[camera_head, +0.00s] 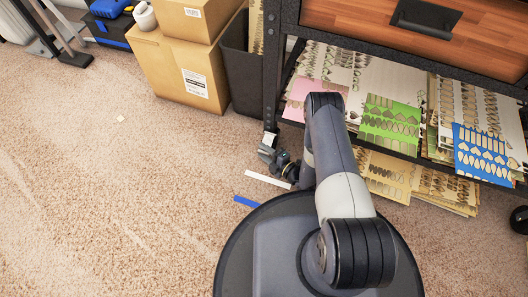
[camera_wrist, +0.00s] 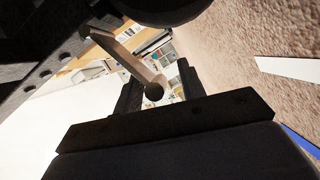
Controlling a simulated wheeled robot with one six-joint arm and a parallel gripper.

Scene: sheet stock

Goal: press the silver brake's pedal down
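A silver-brown metal lever with a round dark end, which looks like the silver brake's pedal (camera_wrist: 130,60), slants across the wrist view from beside a black wheel (camera_wrist: 165,6). My gripper (camera_wrist: 160,82) is open, its two dark fingers apart. The lever's round end shows between the fingers in the picture; I cannot tell whether they touch. In the head view a small silver part (camera_head: 268,141) shows at the foot of the black rack leg. My gripper (camera_head: 284,167) is small and partly hidden by my arm there, close beside that foot.
The black rack (camera_head: 272,80) holds patterned sheets on its low shelf. White (camera_head: 267,179) and blue (camera_head: 246,201) strips lie on the carpet nearby. A dark bin (camera_head: 243,75) and cardboard boxes (camera_head: 178,65) stand left of the rack. Carpet at the left is mostly clear.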

